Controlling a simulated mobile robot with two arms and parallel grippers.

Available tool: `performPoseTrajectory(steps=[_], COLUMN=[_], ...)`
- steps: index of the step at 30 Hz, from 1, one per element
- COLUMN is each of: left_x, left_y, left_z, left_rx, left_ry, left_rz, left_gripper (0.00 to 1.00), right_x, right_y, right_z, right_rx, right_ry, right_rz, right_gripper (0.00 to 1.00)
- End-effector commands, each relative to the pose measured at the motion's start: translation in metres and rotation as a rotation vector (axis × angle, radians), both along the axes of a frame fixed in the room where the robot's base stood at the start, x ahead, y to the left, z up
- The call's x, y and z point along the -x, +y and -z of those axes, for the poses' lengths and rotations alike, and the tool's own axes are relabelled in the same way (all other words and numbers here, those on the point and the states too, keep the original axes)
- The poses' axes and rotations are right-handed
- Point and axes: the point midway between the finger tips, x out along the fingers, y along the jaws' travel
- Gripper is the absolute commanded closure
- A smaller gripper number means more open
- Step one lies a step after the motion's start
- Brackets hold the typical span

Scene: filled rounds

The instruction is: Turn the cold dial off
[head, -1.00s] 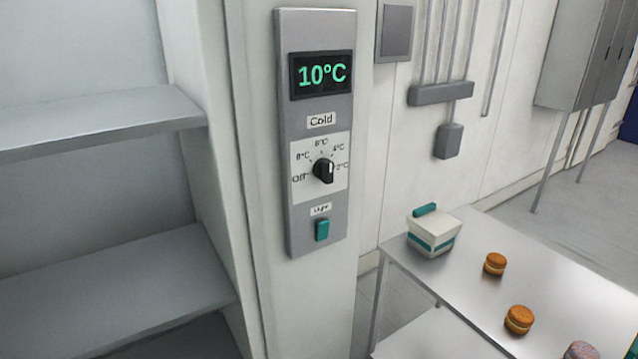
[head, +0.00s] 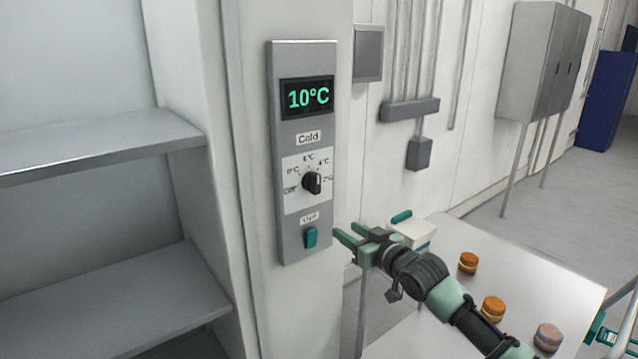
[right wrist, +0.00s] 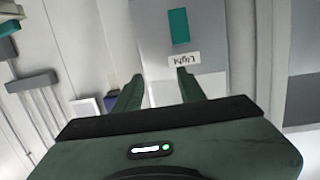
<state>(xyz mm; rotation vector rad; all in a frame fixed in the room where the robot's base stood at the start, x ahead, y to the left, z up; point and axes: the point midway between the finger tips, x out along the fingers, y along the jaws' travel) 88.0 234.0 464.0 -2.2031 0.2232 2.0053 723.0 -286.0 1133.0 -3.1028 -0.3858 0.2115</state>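The cold dial (head: 312,183) is a black knob on a white scale plate, on a tall grey panel (head: 291,240) fixed to the wall. The display (head: 307,96) above reads 10°C. My right gripper (head: 346,232) is open and empty, right of and below the dial, by the panel's lower right edge. The right wrist view shows its spread fingers (right wrist: 158,76); the dial is not visible there.
A teal light switch (head: 311,237) sits below the dial and also shows in the right wrist view (right wrist: 178,26). A steel table (head: 540,270) at right holds a white box (head: 411,231) and several macarons, such as one orange one (head: 468,262). Shelves (head: 90,145) stand at left.

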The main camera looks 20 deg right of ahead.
Motion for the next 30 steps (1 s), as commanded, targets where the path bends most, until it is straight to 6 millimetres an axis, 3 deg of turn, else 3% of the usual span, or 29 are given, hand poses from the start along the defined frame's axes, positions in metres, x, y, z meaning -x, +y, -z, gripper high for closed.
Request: performPoseTrajectory(steps=[1,3,7,11,21,30], left_x=[0.000,0.000,0.000,0.000,0.000,0.001], left_y=[0.000,0.000,0.000,0.000,0.001,0.001], left_z=[-0.002,-0.002,-0.003,-0.008,-0.028,-0.031], left_rx=[0.000,0.000,0.000,0.000,-0.001,-0.001], left_ry=[0.000,0.000,0.000,0.000,0.001,0.001], left_rz=[0.000,0.000,0.000,0.000,0.001,0.001], left_gripper=[0.60,0.60,0.60,0.60,0.60,0.60], right_x=[0.003,0.008,0.016,0.009,-0.040,-0.056], right_y=[0.008,0.018,0.029,0.034,0.051,0.056], right_z=[-0.040,-0.077,-0.112,-0.119,-0.119,-0.117], right_rx=[0.000,-0.007,-0.014,-0.017,-0.016,-0.015], right_ry=[-0.047,-0.091,-0.129,-0.135,-0.135,-0.136], right_rz=[-0.029,-0.062,-0.096,-0.103,-0.101,-0.101], right_gripper=[0.60,0.60,0.60,0.60,0.60,0.60])
